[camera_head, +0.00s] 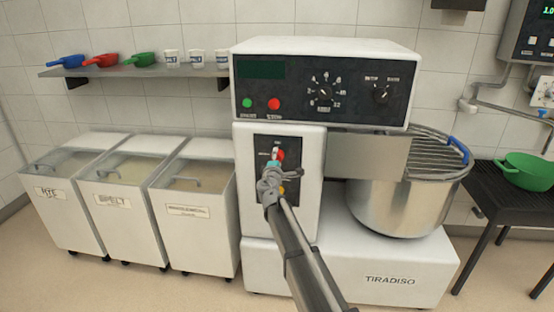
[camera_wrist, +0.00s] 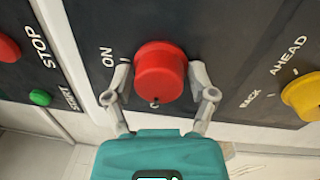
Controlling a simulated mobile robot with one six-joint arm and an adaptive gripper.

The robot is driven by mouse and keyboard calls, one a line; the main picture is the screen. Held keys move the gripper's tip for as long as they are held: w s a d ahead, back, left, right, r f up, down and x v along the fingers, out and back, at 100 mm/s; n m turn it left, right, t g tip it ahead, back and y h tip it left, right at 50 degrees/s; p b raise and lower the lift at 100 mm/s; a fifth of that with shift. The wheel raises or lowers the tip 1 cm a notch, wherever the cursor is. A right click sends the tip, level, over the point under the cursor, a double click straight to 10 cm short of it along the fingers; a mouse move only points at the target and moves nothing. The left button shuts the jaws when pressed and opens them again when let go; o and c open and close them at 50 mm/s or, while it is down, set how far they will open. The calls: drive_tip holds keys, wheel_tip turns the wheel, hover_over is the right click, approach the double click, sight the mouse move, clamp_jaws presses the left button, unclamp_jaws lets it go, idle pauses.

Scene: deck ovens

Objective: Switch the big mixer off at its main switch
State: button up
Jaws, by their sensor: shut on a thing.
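The big mixer (camera_head: 325,54) is a white machine with dark panels and a steel bowl. Its red main switch knob (camera_head: 280,154) sits on the dark lower panel on the column front. In the wrist view the red knob (camera_wrist: 160,72) stands out from the panel, with the word ON printed beside it on the left. My gripper (camera_wrist: 160,84) has one finger on either side of the knob and is shut on it. In the head view my gripper (camera_head: 272,166) covers part of the panel. The other switch marking is hidden.
A yellow knob (camera_wrist: 303,97) marked BACK and AHEAD is beside the red one. A green button (camera_wrist: 40,97) and a red STOP button (camera_wrist: 8,48) are on the upper panel. The guarded bowl (camera_head: 400,208) stands right; lidded bins (camera_head: 190,210) stand left.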

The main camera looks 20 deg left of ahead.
drive_tip(key=shift+w+r, duration=0.1)
drive_tip(key=shift+w, duration=0.2)
drive_tip(key=o, duration=1)
drive_tip(key=shift+c, duration=0.2)
drive_tip(key=shift+s, duration=0.15)
drive_tip(key=shift+s+m, duration=0.1)
drive_tip(key=shift+m, duration=0.3)
